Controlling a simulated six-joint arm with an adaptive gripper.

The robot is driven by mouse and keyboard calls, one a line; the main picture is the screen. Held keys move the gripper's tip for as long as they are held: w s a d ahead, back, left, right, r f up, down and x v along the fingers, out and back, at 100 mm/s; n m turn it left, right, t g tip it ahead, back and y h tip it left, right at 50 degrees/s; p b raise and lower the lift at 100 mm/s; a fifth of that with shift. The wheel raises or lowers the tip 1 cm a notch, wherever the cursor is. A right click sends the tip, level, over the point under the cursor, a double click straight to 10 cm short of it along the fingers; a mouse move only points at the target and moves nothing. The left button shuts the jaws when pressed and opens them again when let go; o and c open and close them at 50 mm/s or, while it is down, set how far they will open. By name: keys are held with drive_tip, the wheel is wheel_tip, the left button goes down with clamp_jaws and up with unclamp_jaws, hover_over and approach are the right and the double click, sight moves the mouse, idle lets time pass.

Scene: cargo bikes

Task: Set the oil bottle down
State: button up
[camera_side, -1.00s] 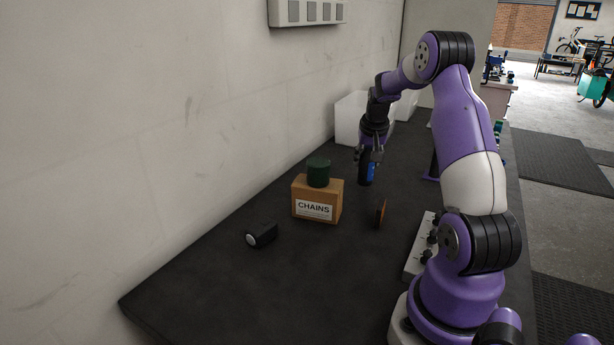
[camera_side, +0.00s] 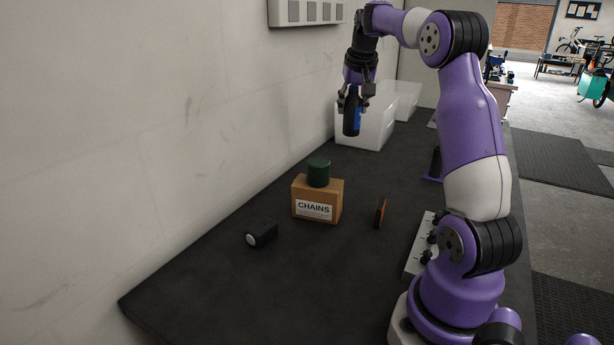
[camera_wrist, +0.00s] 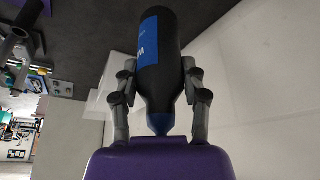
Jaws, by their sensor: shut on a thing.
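The oil bottle (camera_side: 351,117) is black with a blue label. My gripper (camera_side: 355,92) is shut on it and holds it upright in the air, well above the dark bench (camera_side: 260,295). In the side view it hangs in front of the white bins at the back. In the wrist view the bottle (camera_wrist: 158,65) sits between the two fingers of my gripper (camera_wrist: 158,95), its blue tip towards the purple wrist. The bottle's base is clear of any surface in the side view.
A cardboard box labelled CHAINS (camera_side: 330,192) carries a dark green cylinder (camera_side: 318,173). A black lamp-like object (camera_side: 262,235) lies to its left, and a small orange-and-black piece (camera_side: 380,212) stands to its right. White bins (camera_side: 372,130) stand by the wall. The bench's front-left area is clear.

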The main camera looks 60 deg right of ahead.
drive_tip(key=w+a+r+n+t+y, duration=0.1)
drive_tip(key=w+a+n, duration=0.3)
drive_tip(key=a, duration=0.8)
drive_tip(key=w+a+n+t+y, duration=0.1)
drive_tip(key=w+a+n, duration=0.3)
drive_tip(key=a, duration=0.8)
drive_tip(key=s+a+f+n+y, duration=0.15)
drive_tip(key=s+a+n, duration=0.35)
drive_tip(key=a, duration=0.6)
drive_tip(key=s+a+n+y, duration=0.25)
drive_tip(key=s+a, duration=0.35)
drive_tip(key=a, duration=0.6)
drive_tip(key=shift+n+g, duration=0.3)
drive_tip(key=shift+n, duration=0.05)
drive_tip(key=shift+w+d+f, duration=1.25)
drive_tip(key=shift+d+f, duration=0.3)
drive_tip(key=shift+f, duration=1.1)
drive_tip(key=shift+w+d+f, duration=1.2)
drive_tip(key=shift+d+f, duration=0.35)
drive_tip(key=shift+f, duration=1.15)
drive_tip(key=shift+w+d+f, duration=1.25)
drive_tip(key=shift+d+f, duration=0.3)
drive_tip(key=shift+f, duration=1.1)
drive_tip(key=shift+f, duration=0.15)
